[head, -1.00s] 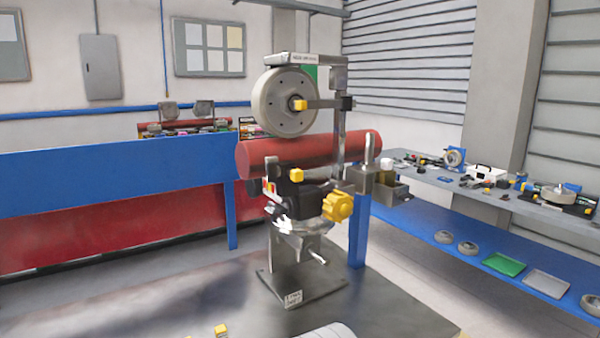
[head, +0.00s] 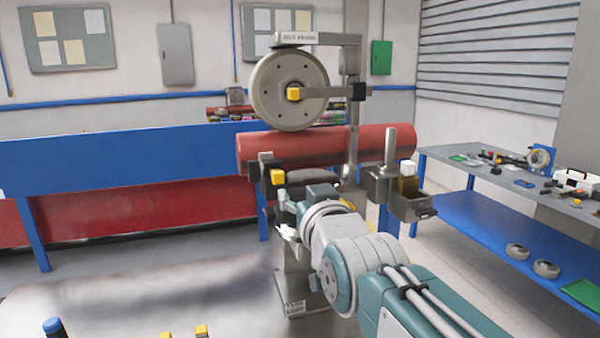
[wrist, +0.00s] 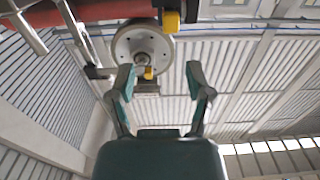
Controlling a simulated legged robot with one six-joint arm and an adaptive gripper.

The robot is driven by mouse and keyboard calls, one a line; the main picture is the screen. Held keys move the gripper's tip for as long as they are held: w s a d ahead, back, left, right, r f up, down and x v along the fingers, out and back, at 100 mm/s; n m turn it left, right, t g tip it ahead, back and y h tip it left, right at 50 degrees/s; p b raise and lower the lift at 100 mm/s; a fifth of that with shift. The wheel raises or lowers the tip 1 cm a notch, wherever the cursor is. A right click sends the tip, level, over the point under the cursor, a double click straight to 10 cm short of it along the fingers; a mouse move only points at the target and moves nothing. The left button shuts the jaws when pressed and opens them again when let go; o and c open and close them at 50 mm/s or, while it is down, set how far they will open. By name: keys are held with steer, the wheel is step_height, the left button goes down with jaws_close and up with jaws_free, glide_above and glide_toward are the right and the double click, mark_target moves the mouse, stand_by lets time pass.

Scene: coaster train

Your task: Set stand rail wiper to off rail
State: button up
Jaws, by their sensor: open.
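The stand (head: 298,262) holds a red horizontal tube (head: 320,146), probably the rail, under a grey wheel (head: 270,85). At the tube's left end, below it, is a black part with a yellow block (head: 278,177). This may be the wiper; I cannot be sure. In the wrist view the yellow block (wrist: 171,20) and black part sit at the top edge, beyond my fingertips. My gripper (wrist: 162,82) is open and empty, with the wheel (wrist: 142,50) showing beyond it. In the head view my arm hides much of the stand's lower middle.
A blue-framed bench (head: 120,165) runs behind. A side table (head: 500,175) with parts is at right.

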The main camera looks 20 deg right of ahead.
mark_target(279, 177)
steer(key=w, duration=0.3)
steer(key=w+a, duration=0.1)
steer(key=w, duration=0.6)
steer(key=shift+w+a+f, duration=0.1)
steer(key=shift+w+a, duration=0.1)
steer(key=shift+a, duration=0.6)
steer(key=shift+d, duration=0.55)
jaws_close()
